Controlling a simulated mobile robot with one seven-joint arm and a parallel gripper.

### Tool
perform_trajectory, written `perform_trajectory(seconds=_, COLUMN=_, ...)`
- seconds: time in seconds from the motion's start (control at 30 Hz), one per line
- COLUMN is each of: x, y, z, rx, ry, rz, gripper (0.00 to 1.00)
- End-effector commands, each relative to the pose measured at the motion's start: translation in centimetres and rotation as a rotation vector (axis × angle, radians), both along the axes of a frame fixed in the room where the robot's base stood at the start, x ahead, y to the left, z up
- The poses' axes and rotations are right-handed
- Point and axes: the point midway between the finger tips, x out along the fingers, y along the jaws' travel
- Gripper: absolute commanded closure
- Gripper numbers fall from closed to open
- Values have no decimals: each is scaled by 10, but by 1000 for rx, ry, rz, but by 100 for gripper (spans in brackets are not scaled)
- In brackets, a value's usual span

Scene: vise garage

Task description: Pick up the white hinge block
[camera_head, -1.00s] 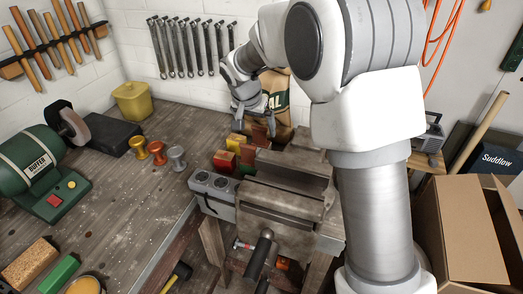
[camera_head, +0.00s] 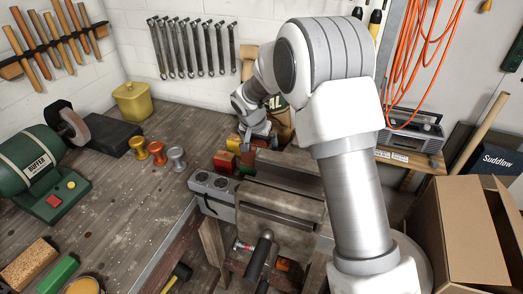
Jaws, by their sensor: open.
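My gripper (camera_head: 260,142) points down behind the vise (camera_head: 270,205), among small blocks on the bench. It is open, and its fingertips are small and partly lost against the blocks. I cannot make out a white hinge block in the head view; my gripper or the vise may hide it. A red block (camera_head: 224,160) and a yellow block (camera_head: 233,143) lie just left of my gripper.
A grey box with round dark tops (camera_head: 213,183) sits left of the vise. Orange (camera_head: 157,152), yellow (camera_head: 138,147) and grey (camera_head: 176,158) spool-shaped pieces stand farther left. A green buffer (camera_head: 40,170) is at the left.

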Motion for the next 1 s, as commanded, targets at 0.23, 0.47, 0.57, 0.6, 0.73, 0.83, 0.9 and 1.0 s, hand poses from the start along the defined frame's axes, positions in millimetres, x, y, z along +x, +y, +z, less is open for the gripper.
perform_trajectory(seconds=0.23, x=0, y=0, z=0, rx=0, ry=0, rz=0, gripper=36)
perform_trajectory(seconds=0.47, x=0, y=0, z=0, rx=0, ry=0, rz=0, gripper=77)
perform_trajectory(seconds=0.57, x=0, y=0, z=0, rx=0, ry=0, rz=0, gripper=95)
perform_trajectory(seconds=0.6, x=0, y=0, z=1, rx=0, ry=-1, rz=0, gripper=100)
perform_trajectory(seconds=0.73, x=0, y=0, z=1, rx=0, ry=-1, rz=0, gripper=100)
perform_trajectory(seconds=0.83, x=0, y=0, z=3, rx=0, ry=-1, rz=0, gripper=100)
perform_trajectory(seconds=0.9, x=0, y=0, z=9, rx=0, ry=-2, rz=-1, gripper=100)
perform_trajectory(seconds=1.0, x=1, y=0, z=26, rx=2, ry=-5, rz=-1, gripper=100)
